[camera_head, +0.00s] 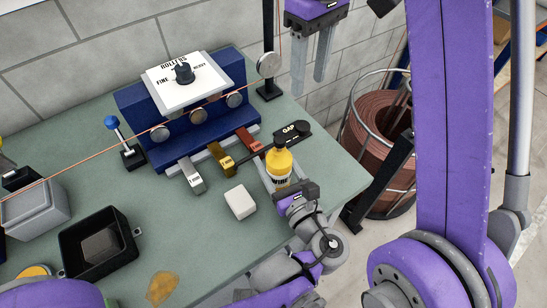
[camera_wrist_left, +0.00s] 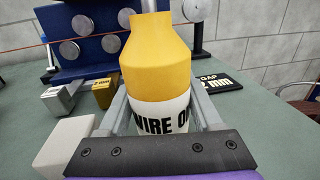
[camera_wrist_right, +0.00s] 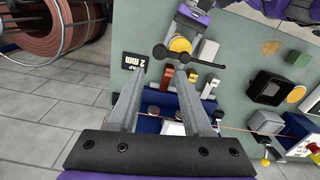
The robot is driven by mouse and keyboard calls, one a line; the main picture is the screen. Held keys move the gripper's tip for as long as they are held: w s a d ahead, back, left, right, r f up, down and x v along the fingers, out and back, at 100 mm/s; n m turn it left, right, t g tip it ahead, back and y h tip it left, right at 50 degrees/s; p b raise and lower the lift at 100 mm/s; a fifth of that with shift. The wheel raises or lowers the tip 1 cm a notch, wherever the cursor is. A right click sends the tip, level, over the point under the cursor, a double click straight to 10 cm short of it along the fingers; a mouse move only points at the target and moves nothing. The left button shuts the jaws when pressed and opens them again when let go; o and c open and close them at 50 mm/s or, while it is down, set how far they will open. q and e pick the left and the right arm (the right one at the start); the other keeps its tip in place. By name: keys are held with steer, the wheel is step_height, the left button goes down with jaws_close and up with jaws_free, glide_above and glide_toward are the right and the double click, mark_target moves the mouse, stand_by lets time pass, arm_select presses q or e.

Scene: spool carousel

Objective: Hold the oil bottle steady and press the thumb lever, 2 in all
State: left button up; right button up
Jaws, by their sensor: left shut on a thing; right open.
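The oil bottle (camera_head: 279,165), yellow on top with a white "WIRE O…" label, stands upright near the table's right edge. It fills the middle of the left wrist view (camera_wrist_left: 158,65). My left gripper (camera_head: 281,172) is shut on it, one finger on each side. A thin dark bar, possibly the thumb lever (camera_wrist_right: 160,51), shows beside the yellow top in the right wrist view; its exact form is unclear. My right gripper (camera_head: 310,84) is open and empty, high above the table's back right edge, apart from the bottle. Its fingers also show in the right wrist view (camera_wrist_right: 160,80).
Behind the bottle are a black GAP 2 mm plate (camera_head: 291,132), gauge blocks (camera_head: 222,162) and the blue roller unit (camera_head: 140,118). A white block (camera_head: 240,202) lies left of the bottle. A black tray (camera_head: 70,240) is further left. A copper coil (camera_head: 380,135) stands beyond the table's edge.

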arm_select(q)
jaws_close()
arm_select(e)
jaws_close()
stand_by(1.3)
